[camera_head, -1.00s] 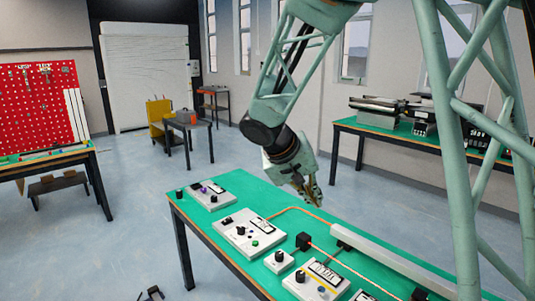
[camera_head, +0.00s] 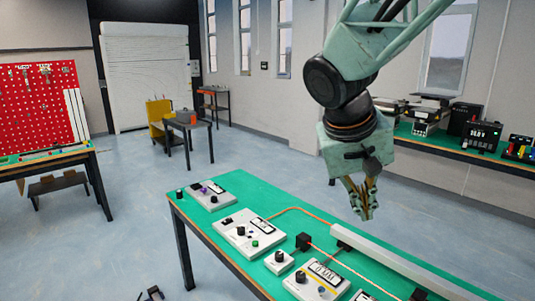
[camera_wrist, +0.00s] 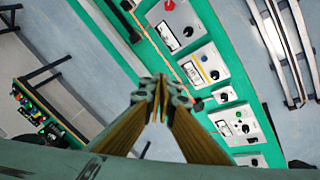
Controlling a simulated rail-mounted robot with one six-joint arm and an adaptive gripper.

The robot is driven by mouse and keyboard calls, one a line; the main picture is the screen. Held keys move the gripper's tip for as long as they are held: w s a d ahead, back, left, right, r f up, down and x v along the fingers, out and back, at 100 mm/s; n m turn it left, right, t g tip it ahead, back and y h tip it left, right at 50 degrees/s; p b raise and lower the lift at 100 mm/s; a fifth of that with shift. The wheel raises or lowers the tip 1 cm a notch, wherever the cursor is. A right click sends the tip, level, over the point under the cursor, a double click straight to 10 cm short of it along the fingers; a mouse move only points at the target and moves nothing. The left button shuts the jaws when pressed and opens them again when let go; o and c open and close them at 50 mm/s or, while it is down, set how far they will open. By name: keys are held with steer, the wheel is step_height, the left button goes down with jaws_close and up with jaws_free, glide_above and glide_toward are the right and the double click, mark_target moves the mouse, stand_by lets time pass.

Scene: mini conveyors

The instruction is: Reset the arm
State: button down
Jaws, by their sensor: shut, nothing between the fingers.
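My arm hangs in from the top right in the head view. My gripper (camera_head: 364,214) points down in the air above the far right side of the green table (camera_head: 262,192). The gripper is shut and empty. In the wrist view its two fingers (camera_wrist: 158,88) meet at the tips, with the table and its control boxes below them. The gripper touches nothing.
A small black block (camera_head: 303,241) and a long pale bar (camera_head: 385,262) lie there too. A back bench (camera_head: 460,148) holds instruments. Open floor lies left.

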steer(key=s+a+r+y, duration=0.1)
steer(key=s+y, duration=0.3)
steer(key=s, duration=2.4)
steer(key=shift+s+r+n+t, duration=0.3)
steer(key=shift+s, duration=0.1)
